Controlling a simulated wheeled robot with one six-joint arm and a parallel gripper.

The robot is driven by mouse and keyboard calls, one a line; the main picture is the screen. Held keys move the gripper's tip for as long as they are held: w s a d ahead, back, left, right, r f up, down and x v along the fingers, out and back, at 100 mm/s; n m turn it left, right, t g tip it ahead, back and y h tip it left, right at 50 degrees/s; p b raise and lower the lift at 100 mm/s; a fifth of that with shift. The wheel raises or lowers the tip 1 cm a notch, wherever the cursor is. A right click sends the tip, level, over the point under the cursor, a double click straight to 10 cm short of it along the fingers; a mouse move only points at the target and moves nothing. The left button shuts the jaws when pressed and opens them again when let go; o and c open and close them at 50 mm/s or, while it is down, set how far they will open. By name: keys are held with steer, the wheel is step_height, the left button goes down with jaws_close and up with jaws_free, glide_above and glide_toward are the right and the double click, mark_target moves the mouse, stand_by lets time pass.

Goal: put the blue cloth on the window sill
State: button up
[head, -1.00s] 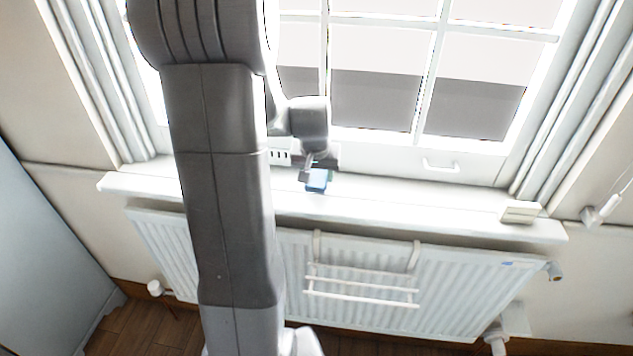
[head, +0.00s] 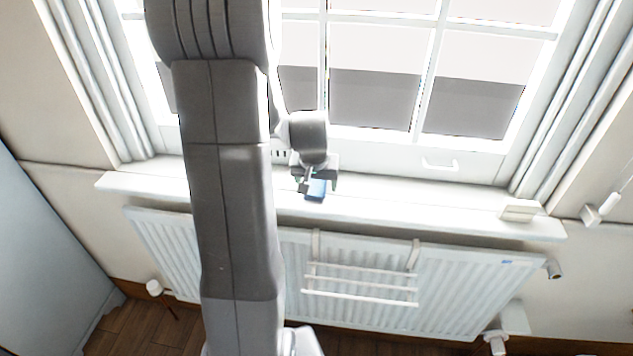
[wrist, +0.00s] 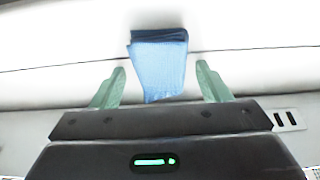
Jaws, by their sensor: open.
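The blue cloth (head: 316,189) is a small folded piece at the white window sill (head: 420,205), just below my gripper (head: 317,183). In the wrist view the cloth (wrist: 160,62) lies on the white surface, with its darker folded edge away from me. My gripper's two green fingers (wrist: 161,85) are spread wide, one on each side of the cloth's near end, with gaps to it. The cloth's near end is partly hidden by the gripper body. The head view is too small to show the exact contact of cloth and sill.
A small cream box (head: 520,211) stands at the sill's right end. A white radiator (head: 455,290) with a hanging rack (head: 360,285) is below the sill. The window (head: 400,80) rises behind. The sill between the cloth and the box is clear.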

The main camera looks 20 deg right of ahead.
steer(key=shift+r, duration=0.15)
steer(key=v, duration=1.2)
